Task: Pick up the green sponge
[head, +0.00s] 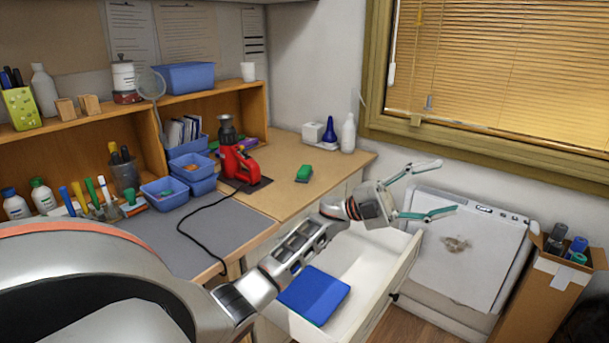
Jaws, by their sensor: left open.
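A green sponge (304,173) lies on the wooden countertop (284,203), to the right of a red machine. My left gripper (446,188) is open and empty. It is to the right of the sponge in the picture, past the counter's edge, in front of the white appliance and over the open drawer's far side. The gripper and the sponge are clearly apart. My right gripper does not show.
An open white drawer (373,263) holds a blue flat item (314,295). The red machine (238,162) has a black cable trailing over the grey mat (205,232). White and blue bottles (348,133) stand behind the sponge. A cardboard box (545,285) is far right.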

